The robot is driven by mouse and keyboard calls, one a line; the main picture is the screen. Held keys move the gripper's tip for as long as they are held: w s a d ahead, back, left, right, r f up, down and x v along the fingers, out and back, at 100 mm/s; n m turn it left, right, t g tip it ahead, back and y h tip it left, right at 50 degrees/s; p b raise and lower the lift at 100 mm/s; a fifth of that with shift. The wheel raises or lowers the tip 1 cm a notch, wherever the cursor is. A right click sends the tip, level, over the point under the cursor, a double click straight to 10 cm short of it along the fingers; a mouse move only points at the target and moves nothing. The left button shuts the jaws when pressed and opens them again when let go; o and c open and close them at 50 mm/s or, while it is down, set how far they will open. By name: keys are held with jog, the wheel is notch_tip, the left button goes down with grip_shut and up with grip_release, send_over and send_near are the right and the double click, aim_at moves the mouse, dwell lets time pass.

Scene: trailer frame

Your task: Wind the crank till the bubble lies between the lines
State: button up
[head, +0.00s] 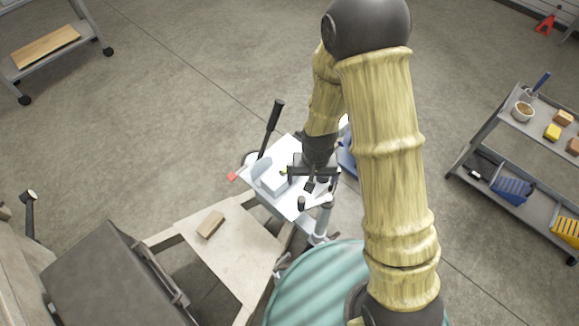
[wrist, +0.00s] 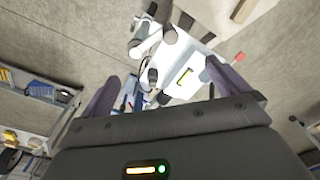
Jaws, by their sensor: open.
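The level's yellow-green vial (head: 284,171) sits on a pale plate (head: 291,212) of the trailer frame. The vial also shows in the wrist view (wrist: 185,78); its bubble and lines are too small to tell apart. A grey upright post (head: 323,215) stands at the plate's near right edge. A short dark-ended handle (head: 301,203), which looks like the crank's grip, is beside it. It seems to show near the top of the wrist view (wrist: 168,36). My gripper (head: 311,183) is above the plate, open, with nothing between its fingers (wrist: 168,88). It partly hides the plate and crank.
A black-handled lever (head: 272,125) rises at the plate's far left. A wooden block (head: 210,224) lies on a pale board (head: 245,250) at near left. A teal ribbed drum top (head: 320,285) is at the front. A shelf cart (head: 500,120) stands at right.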

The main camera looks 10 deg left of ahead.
aim_at(302, 198)
jog(key=a+f, duration=0.1)
jog(key=s+a+f, duration=0.1)
jog(key=f, duration=0.1)
jog(key=shift+a+f, duration=0.15)
jog(key=shift+a, duration=0.1)
notch_tip(302, 198, down, 10)
jog(key=b, duration=0.7)
jog(key=shift+d+f+b, duration=0.1)
jog(key=shift+f+b, duration=0.1)
jog(key=shift+b, duration=0.15)
grip_shut()
dwell(0.5)
jog(key=shift+w, duration=0.1)
dwell(0.7)
